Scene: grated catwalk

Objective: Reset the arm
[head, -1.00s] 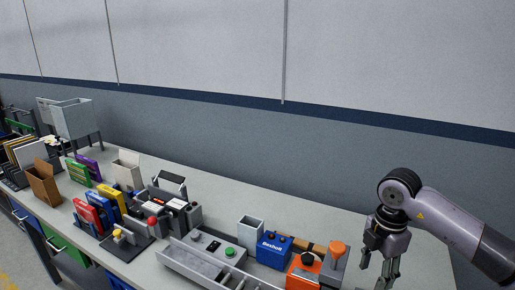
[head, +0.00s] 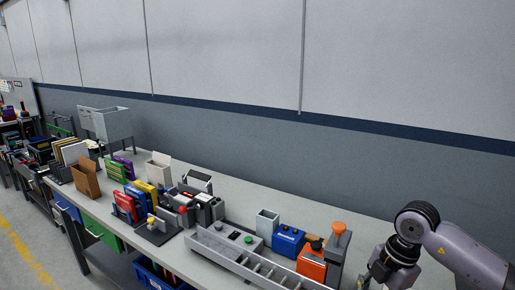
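My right arm comes in from the right in the head view and bends down at a black wrist joint. My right gripper (head: 376,281) is at the bottom edge, over the right end of the grey workbench (head: 254,192). Its fingertips are cut off by the frame, so I cannot see whether they are apart. It is right of the grey stand with the orange knob (head: 338,228). My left gripper and arm are not in the frame.
Along the bench stand a blue box (head: 288,241), an orange box (head: 311,262), a long grey tray (head: 220,256), red (head: 125,206) and yellow (head: 146,194) boxes, and a brown carton (head: 86,180). A grey bin (head: 106,123) stands behind. A wall runs along the back.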

